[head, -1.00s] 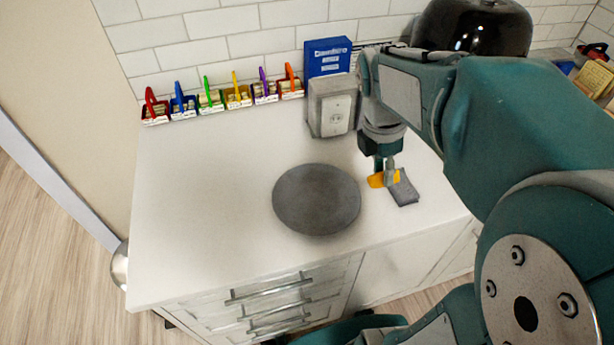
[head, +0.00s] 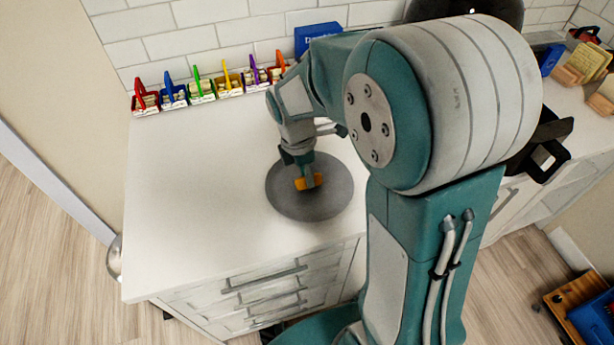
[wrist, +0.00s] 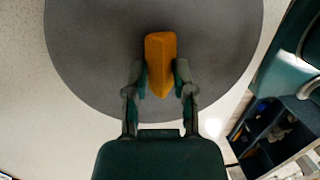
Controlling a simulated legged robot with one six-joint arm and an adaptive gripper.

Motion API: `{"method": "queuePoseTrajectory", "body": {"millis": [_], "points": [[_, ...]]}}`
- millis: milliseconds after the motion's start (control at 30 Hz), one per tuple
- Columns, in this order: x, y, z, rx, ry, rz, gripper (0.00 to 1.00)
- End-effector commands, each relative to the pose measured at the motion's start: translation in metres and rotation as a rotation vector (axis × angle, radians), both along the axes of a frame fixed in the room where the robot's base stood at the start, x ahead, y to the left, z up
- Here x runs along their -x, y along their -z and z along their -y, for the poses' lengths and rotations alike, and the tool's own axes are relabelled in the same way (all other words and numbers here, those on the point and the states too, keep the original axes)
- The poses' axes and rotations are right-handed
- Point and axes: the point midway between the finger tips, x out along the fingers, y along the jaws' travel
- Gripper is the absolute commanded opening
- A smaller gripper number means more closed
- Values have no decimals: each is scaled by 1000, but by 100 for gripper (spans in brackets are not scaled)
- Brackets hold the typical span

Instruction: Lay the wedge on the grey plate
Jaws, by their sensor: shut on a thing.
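The wedge (head: 312,181) is orange-yellow and sits between the fingers of my gripper (head: 308,180). In the wrist view the wedge (wrist: 160,62) shows between the two fingertips of my gripper (wrist: 160,85), which is shut on it. The grey plate (head: 325,207) is a flat round disc on the white counter. The wedge is over the plate, inside its outline in both views. I cannot tell whether the wedge touches the plate. The plate also shows behind the wedge in the wrist view (wrist: 90,45).
Several small caddies with coloured handles (head: 203,90) line the wall at the back of the white counter (head: 190,190). A blue box (head: 320,35) stands behind my arm. The counter left of the plate is clear. My arm hides the counter to the right.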

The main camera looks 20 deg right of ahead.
Motion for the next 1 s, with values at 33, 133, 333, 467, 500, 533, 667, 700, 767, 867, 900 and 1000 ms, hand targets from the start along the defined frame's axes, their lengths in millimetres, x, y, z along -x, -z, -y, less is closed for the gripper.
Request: {"method": "queuePoseTrajectory", "body": {"millis": [33,133,333,467,500,533,667,700,767,867,900,1000], "points": [[0,7,0,0,0,-1,7],[0,13,0,0,1,1,7],[0,13,1,0,1,2,7],[0,13,0,0,1,2,60],[0,13,0,0,1,2,68],[0,13,1,0,1,2,68],[0,13,1,0,1,2,68],[0,13,1,0,1,2,68],[0,13,1,0,1,2,68],[0,12,1,0,1,2,68],[-1,11,0,0,1,3,68],[-2,1,-1,0,-1,6,68]]}}
